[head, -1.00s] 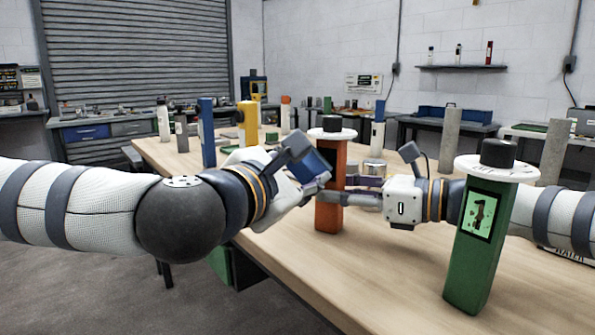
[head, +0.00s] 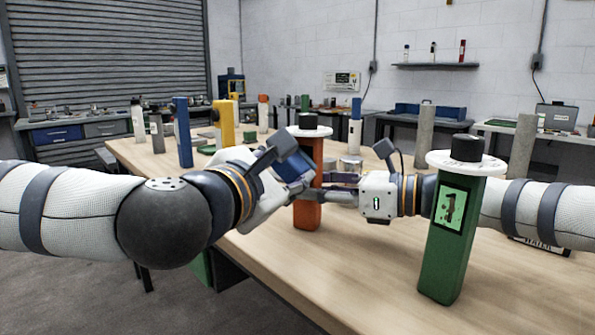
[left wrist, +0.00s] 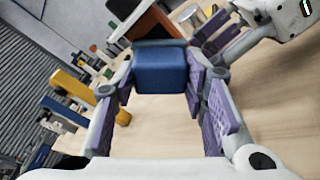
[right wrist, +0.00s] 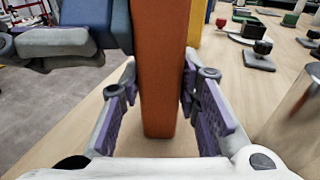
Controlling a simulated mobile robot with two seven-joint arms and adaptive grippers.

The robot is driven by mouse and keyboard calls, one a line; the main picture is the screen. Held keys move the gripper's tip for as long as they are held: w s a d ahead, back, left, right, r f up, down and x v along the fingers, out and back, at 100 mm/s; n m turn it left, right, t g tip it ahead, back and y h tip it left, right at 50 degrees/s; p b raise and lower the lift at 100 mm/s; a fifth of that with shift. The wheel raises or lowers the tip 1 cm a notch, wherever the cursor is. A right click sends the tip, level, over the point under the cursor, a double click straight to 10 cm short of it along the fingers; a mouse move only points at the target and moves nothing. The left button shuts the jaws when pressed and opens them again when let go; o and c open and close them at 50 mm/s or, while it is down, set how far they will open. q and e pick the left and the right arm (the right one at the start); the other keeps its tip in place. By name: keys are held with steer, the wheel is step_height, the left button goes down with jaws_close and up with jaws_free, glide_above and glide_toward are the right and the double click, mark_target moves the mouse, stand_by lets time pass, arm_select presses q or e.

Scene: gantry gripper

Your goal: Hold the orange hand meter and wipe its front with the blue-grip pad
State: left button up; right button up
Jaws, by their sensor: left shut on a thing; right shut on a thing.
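The orange hand meter (head: 307,215) stands upright over the table, with a white disc and black knob on top. My right gripper (head: 328,190) is shut on its body; the orange body (right wrist: 162,75) shows between the fingers in the right wrist view. My left gripper (head: 282,185) is shut on the blue-grip pad (head: 294,167), whose blue block (left wrist: 160,70) sits between the fingers in the left wrist view. The pad is close beside the meter's left side, at the upper body. I cannot tell whether it touches. The meter's front is hidden in the head view.
A green meter (head: 446,245) with a lit screen stands upright at the right front, near my right arm. Blue (head: 182,133) and yellow (head: 224,123) posts stand at the back left. Grey cylinders (head: 426,128) stand behind. The wooden table's (head: 350,270) front middle is clear.

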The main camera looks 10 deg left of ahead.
arm_select(q)
steer(key=shift+w+a, duration=0.25)
steer(key=shift+a, duration=0.5)
arm_select(e)
steer(key=shift+s+a, duration=0.1)
steer(key=shift+s, duration=0.05)
arm_select(q)
steer(key=f+v, duration=0.1)
steer(key=v, duration=0.8)
steer(key=shift+a, duration=0.25)
arm_select(e)
steer(key=o, duration=1)
steer(key=shift+o, duration=0.2)
steer(key=v, duration=1.2)
